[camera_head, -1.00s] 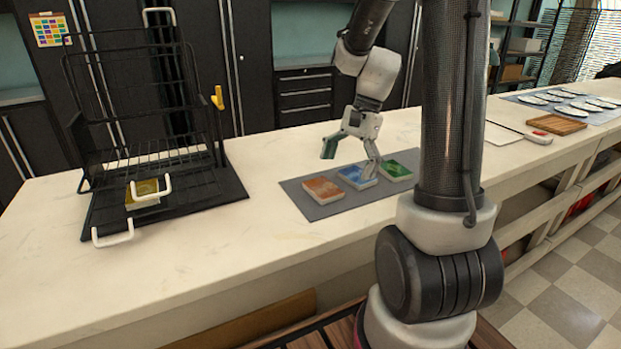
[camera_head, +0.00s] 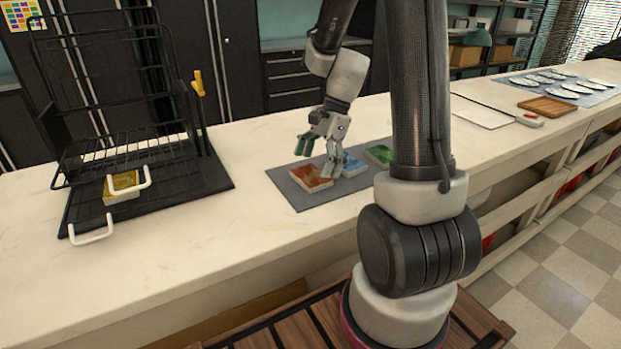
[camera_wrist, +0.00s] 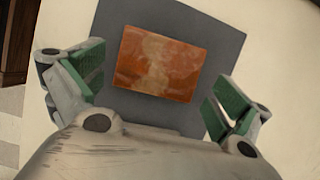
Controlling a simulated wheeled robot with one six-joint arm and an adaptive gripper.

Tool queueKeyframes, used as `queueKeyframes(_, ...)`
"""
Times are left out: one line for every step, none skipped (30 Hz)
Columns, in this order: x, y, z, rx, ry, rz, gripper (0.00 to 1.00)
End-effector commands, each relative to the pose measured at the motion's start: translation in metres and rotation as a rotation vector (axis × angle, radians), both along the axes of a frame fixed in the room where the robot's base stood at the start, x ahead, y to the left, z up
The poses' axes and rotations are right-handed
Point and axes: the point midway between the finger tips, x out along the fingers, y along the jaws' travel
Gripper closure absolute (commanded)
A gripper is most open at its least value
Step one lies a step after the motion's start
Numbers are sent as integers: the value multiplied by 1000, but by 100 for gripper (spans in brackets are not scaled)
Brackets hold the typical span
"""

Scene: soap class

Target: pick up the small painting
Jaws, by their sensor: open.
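Several small paintings lie in a row on a grey mat (camera_head: 330,196). The orange-brown one (camera_head: 311,178) is at the left, a blue one (camera_head: 352,165) is in the middle and a green one (camera_head: 379,154) is at the right. My gripper (camera_head: 317,160) is open and empty above the mat, near the orange and blue paintings. In the wrist view the orange painting (camera_wrist: 158,64) lies between and beyond the green-padded fingers, slightly tilted, with my gripper (camera_wrist: 152,92) apart from it. My gripper partly hides the blue painting.
A black wire rack (camera_head: 130,150) with white handles stands at the left, with a yellow painting (camera_head: 122,186) on its base. A cutting board (camera_head: 547,105) and plates (camera_head: 570,85) lie far right. The pale counter (camera_head: 160,265) is clear in front.

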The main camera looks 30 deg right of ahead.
Motion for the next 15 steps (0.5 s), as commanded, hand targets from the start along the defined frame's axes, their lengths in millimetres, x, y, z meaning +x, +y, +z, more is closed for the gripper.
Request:
queueKeyframes(-1, 3, -7, 2, 2, 1, 0)
queueKeyframes(0, 4, -10, 1, 2, 1, 0)
queueKeyframes(0, 6, -13, 1, 1, 1, 0)
queueKeyframes(0, 6, -14, 1, 0, 1, 0)
queueKeyframes(0, 7, -16, 0, 0, 1, 0)
queueKeyframes(0, 7, -16, 0, -1, 1, 0)
queueKeyframes(0, 7, -17, -1, -1, 1, 0)
queueKeyframes(0, 7, -17, -1, -1, 1, 0)
queueKeyframes(0, 7, -16, 0, -1, 1, 0)
queueKeyframes(0, 7, -16, 0, -1, 1, 0)
queueKeyframes(0, 7, -16, 0, -1, 1, 0)
queueKeyframes(0, 7, -16, 0, -1, 1, 4)
queueKeyframes(0, 7, -16, 0, -1, 1, 9)
queueKeyframes(0, 7, -16, 0, -1, 1, 15)
queueKeyframes(0, 7, -16, 0, -1, 1, 22)
